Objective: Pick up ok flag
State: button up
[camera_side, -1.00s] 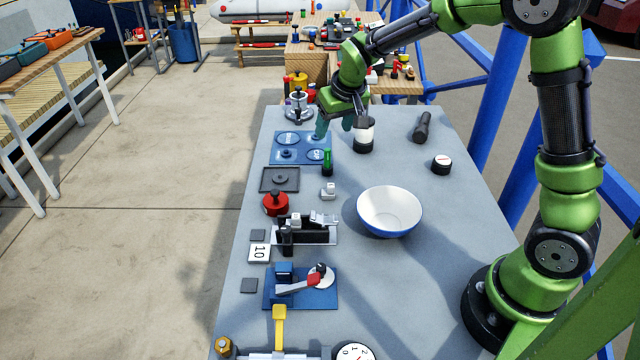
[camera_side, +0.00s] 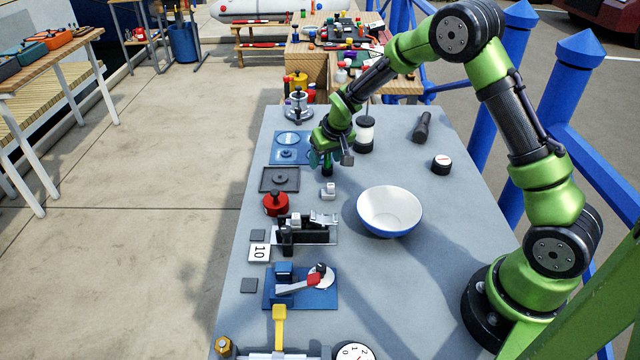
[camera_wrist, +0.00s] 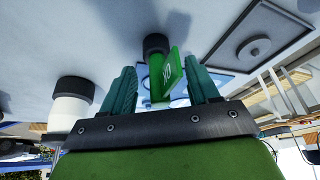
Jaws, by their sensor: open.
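The ok flag (camera_wrist: 167,72) is a small green piece with white lettering and a dark round end. In the wrist view it stands between the two teal fingers of my gripper (camera_wrist: 163,88), with a gap visible on each side. My gripper (camera_side: 322,158) is open. In the side view it is low over the table at the front edge of the blue panel, and the flag (camera_side: 327,170) is mostly hidden by it.
The blue panel (camera_side: 284,140) lies behind the flag. A white jar with dark ends (camera_side: 365,134) stands close to the right. A grey square plate (camera_side: 266,182), a small white part (camera_side: 328,190) and a white bowl (camera_side: 388,208) are nearer the camera.

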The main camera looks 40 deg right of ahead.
grip_shut()
dwell(0.3)
